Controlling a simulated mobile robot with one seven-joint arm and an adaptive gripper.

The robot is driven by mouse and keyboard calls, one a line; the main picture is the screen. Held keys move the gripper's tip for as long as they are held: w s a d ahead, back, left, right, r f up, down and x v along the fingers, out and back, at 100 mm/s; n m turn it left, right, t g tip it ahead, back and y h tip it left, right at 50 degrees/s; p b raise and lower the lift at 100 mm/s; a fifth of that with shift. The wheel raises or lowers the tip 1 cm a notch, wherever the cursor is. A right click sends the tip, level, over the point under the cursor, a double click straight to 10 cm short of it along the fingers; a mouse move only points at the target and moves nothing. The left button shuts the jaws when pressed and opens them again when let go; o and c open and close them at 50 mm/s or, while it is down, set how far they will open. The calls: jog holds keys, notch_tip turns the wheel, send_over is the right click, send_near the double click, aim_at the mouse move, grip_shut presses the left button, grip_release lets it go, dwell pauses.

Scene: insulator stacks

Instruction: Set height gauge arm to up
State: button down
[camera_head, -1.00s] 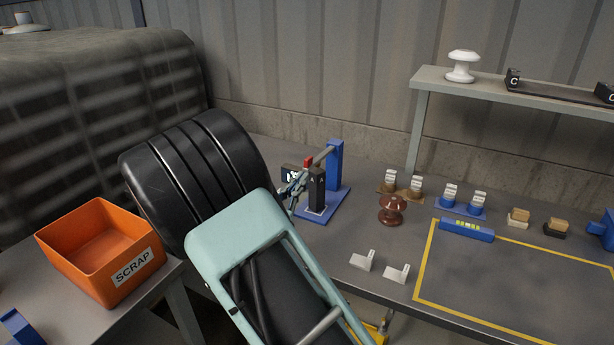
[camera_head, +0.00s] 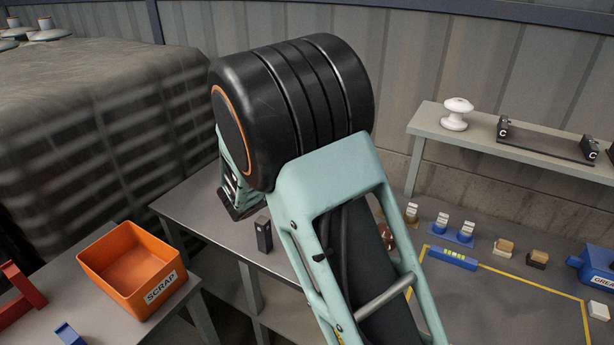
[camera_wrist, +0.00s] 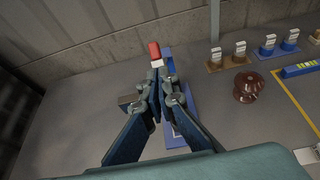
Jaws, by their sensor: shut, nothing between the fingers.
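The height gauge shows only in part in the wrist view. A red tip (camera_wrist: 154,50) with a pale piece below it lies just beyond my fingertips. Part of its blue frame (camera_wrist: 176,138) shows behind and between my fingers. Whether its arm is up or down cannot be told. My gripper (camera_wrist: 160,80) is shut and empty, its fingertips close to the red tip; contact cannot be told.
A small dark block (camera_head: 263,234) stands on the bench left of my arm. The brown insulator (camera_wrist: 249,86) and several small parts are to the right. An orange SCRAP bin (camera_head: 130,268) stands at the left. A shelf (camera_head: 470,138) is at the back right.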

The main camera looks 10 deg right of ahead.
jog(key=w+d+r+p, duration=0.1)
jog(key=r, duration=0.1)
jog(key=w+d+r, duration=0.1)
jog(key=w+r, duration=0.1)
jog(key=w+d+r+p, duration=0.1)
jog(key=w+d+r, duration=0.1)
jog(key=shift+w+r+p, duration=0.2)
jog(key=shift+r+p, duration=0.15)
jog(key=w+d+r+p, duration=0.1)
jog(key=w+d+r, duration=0.1)
jog(key=w+d, duration=0.4)
jog(key=shift+w+d+r, duration=0.15)
jog(key=shift+w+r, duration=0.2)
jog(key=shift+w, duration=1.05)
